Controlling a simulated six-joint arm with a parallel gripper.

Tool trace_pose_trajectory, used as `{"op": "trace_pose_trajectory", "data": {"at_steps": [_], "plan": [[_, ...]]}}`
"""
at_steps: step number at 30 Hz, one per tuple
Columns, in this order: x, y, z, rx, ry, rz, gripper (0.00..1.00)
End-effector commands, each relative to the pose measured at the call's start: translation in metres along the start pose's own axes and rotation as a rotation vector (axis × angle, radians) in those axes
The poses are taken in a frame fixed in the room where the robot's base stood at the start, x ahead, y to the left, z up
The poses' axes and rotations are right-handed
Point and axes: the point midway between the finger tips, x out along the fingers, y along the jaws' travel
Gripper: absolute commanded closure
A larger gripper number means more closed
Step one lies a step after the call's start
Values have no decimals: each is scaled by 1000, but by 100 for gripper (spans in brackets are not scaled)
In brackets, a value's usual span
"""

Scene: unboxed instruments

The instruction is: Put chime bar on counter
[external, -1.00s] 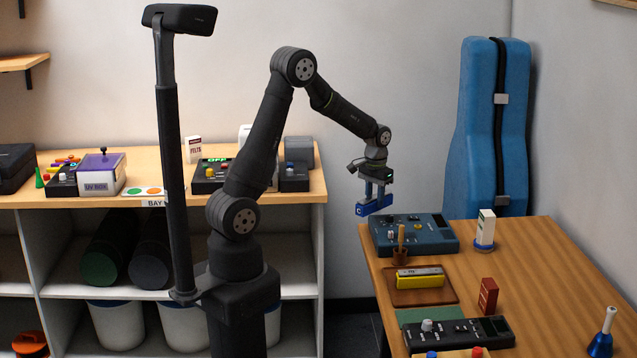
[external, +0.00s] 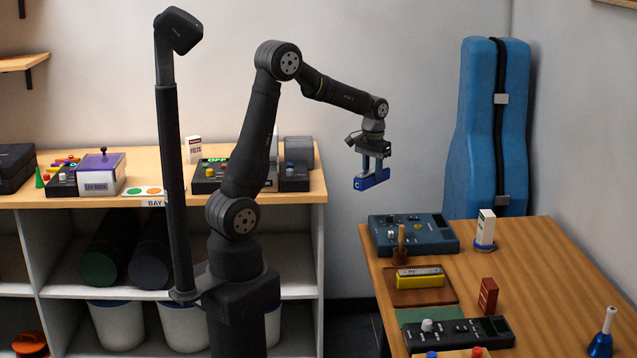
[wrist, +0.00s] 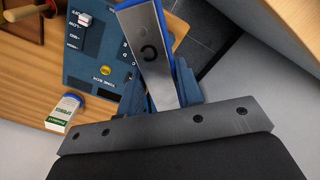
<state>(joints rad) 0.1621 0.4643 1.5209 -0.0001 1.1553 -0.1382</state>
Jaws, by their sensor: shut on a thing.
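The chime bar (external: 371,181) is blue with a letter C on its end. Two wooden surfaces are in view: the long shelf top (external: 312,188) at the left, behind my arm, and the table (external: 560,265) at the right. I cannot tell which is called the counter.
The shelf top holds a purple-lidded box (external: 102,170) and dark devices. A blue case (external: 485,130) stands behind the table.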

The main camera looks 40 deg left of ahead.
Motion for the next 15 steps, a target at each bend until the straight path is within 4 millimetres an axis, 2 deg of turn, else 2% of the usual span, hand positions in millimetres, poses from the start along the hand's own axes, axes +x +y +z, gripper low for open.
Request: {"op": "trace_pose_trajectory", "data": {"at_steps": [8,15], "plan": [[0,63,21,120,0,0,95],[0,142,62,279,0,0,95]]}}
